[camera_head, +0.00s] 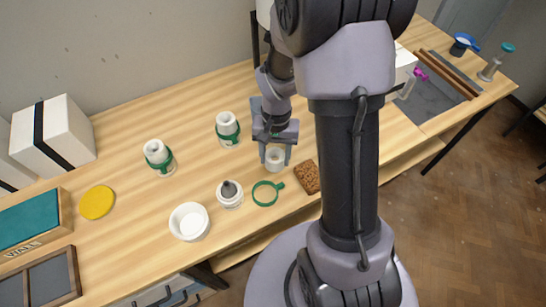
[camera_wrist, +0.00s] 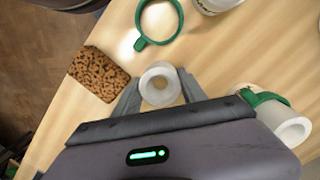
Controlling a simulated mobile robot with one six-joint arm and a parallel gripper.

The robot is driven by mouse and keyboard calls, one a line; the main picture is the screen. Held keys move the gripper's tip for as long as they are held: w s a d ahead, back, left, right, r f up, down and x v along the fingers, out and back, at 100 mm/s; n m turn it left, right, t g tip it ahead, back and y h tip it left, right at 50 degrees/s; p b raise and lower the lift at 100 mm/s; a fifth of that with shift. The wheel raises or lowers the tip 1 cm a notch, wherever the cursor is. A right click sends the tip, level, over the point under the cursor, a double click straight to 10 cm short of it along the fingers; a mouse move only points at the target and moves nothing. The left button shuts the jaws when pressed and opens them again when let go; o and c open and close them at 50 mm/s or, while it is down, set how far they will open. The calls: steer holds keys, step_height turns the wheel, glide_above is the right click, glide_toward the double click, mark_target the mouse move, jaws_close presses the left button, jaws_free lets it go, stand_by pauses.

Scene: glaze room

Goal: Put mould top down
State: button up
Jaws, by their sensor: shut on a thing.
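My gripper (camera_head: 275,157) points down over the table and is shut on a small white ring-shaped piece, which I take to be the mould top (camera_head: 275,163). In the wrist view, the mould top (camera_wrist: 159,85) sits between the two fingers with its round hole facing the camera. It is low over the wood; I cannot tell whether it touches. A green strap ring (camera_head: 266,194) lies open on the table, in front of my gripper. A white jar-like piece with a dark plug (camera_head: 230,196) stands to its left.
Two white moulds with green straps, one upright (camera_head: 227,129) and one (camera_head: 158,155) further left, stand behind. A brown speckled sponge (camera_head: 306,177) lies close on the right. A white bowl (camera_head: 189,221) and yellow disc (camera_head: 97,201) are left. Bare wood surrounds the held piece.

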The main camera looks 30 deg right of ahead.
steer(key=shift+f+b, duration=0.45)
steer(key=shift+f, duration=0.85)
steer(key=o, duration=1.4)
